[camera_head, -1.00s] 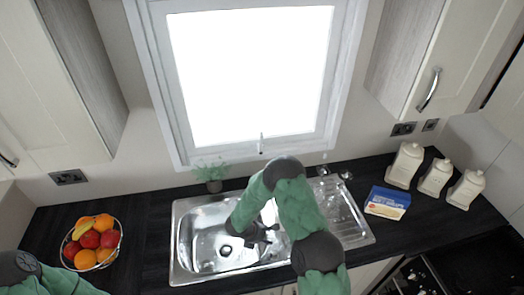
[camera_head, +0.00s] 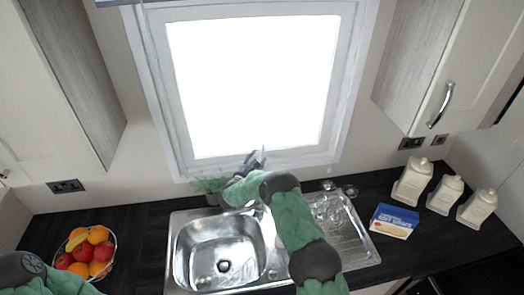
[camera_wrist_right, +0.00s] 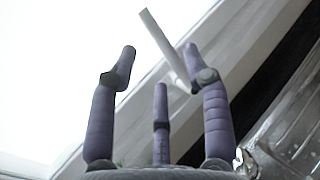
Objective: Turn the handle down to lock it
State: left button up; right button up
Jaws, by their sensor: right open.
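The window handle (camera_wrist_right: 163,46) is a slim pale bar on the window's lower frame. In the right wrist view it slants up and left, between the spread fingers and closest to the right-hand one; I cannot tell if they touch. My right gripper (camera_head: 252,161) is open at the bottom of the window (camera_head: 248,85) in the head view, where it and the handle are hard to tell apart. It also shows in the wrist view (camera_wrist_right: 160,68), its purple fingers spread. My left gripper is out of view; only part of my left arm shows at bottom left.
Below the window are the metal sink (camera_head: 212,240) and a small plant (camera_head: 210,186). A fruit bowl (camera_head: 112,258) stands left. A blue box (camera_head: 394,221) and white canisters (camera_head: 412,180) stand right. Cupboards flank the window.

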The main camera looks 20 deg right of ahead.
jog(key=p+x, duration=0.1)
jog(key=x, duration=0.5)
grip_shut()
